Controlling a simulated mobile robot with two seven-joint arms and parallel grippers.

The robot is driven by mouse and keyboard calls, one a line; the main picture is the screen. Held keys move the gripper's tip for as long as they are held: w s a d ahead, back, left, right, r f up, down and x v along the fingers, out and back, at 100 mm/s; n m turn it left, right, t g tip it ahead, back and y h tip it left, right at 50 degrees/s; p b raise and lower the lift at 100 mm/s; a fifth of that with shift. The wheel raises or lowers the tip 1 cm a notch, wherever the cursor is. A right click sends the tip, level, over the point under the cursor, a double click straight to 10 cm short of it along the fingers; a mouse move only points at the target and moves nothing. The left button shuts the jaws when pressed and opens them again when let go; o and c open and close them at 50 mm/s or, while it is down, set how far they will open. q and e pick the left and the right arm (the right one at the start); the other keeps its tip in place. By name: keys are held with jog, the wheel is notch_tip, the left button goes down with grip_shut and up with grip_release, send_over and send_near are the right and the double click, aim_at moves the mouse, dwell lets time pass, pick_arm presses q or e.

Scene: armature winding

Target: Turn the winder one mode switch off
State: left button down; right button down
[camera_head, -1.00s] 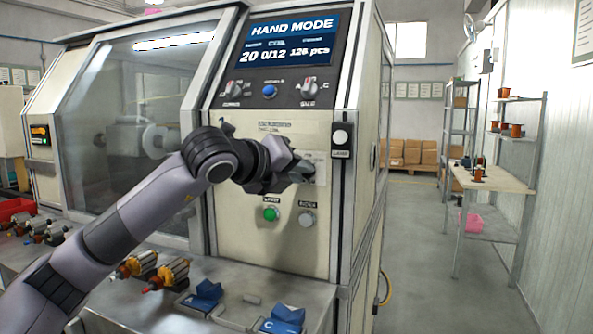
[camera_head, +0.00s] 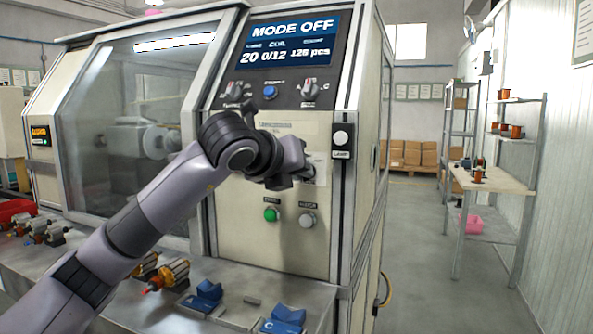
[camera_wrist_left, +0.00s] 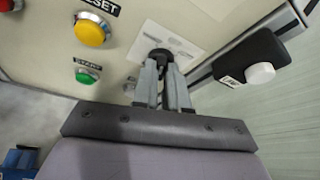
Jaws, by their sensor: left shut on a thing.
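The winder's display (camera_head: 292,42) in the head view reads "MODE OFF". My left gripper (camera_head: 308,172) is at the front panel, below the display and left of the white lamp. In the left wrist view the fingers (camera_wrist_left: 167,70) are shut on the black mode switch knob (camera_wrist_left: 160,55), which sits on a pale label plate. The fingers and wrist hide most of the switch in the head view. My right gripper is in neither view.
A green start button (camera_head: 271,214) and a grey button (camera_head: 307,220) sit below my gripper. The wrist view shows a yellow reset button (camera_wrist_left: 91,30) and the white lamp (camera_wrist_left: 260,73). Blue holders (camera_head: 207,295) and armatures (camera_head: 165,274) lie on the bench in front.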

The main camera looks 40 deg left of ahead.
pick_arm(q)
jog(key=shift+w+d+m+g+y, duration=0.15)
jog(key=shift+m+g+y, duration=0.15)
jog(key=shift+m+y, duration=0.8)
jog(key=shift+m, duration=0.3)
jog(key=c, duration=1.4)
grip_release()
jog(key=shift+o, duration=1.2)
jog(key=shift+w+f, duration=0.1)
jog(key=b+v, duration=0.1)
jog(key=v, duration=0.6)
jog(key=shift+b, duration=0.35)
